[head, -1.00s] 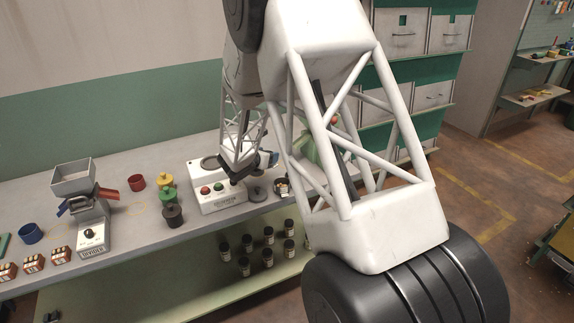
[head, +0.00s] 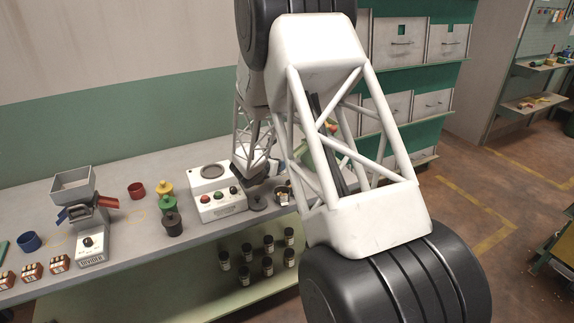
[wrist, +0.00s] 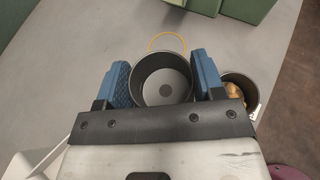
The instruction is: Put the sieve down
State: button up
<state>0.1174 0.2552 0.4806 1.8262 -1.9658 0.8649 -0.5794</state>
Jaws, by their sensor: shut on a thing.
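The sieve (wrist: 160,88) is a dark round pan with a grey bottom, seen from above in the wrist view. My gripper (wrist: 162,66) is shut on it, with one blue finger pad at each side. In the head view my gripper (head: 252,176) is just right of the white machine, partly behind my arm; the sieve cannot be made out there. A yellow ring (wrist: 167,35) on the grey bench top shows just beyond the sieve in the wrist view. The gap between sieve and bench cannot be judged.
A dark bowl (wrist: 239,90) with brown pieces stands close right of my gripper. Green boxes (wrist: 246,10) are beyond it. The white machine (head: 217,203) with coloured buttons and a dark disc (head: 258,203) are nearby. The bench (wrist: 85,60) left of the sieve is clear.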

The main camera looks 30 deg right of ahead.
jog(key=x, duration=0.7)
jog(key=shift+f, duration=0.3)
jog(key=shift+x, duration=0.8)
jog(key=shift+w+d+f, duration=0.4)
jog(key=shift+d+f, duration=0.3)
jog(key=shift+f, duration=0.2)
jog(key=shift+f, duration=0.1)
jog(key=o, duration=0.9)
jog(key=shift+o, duration=0.2)
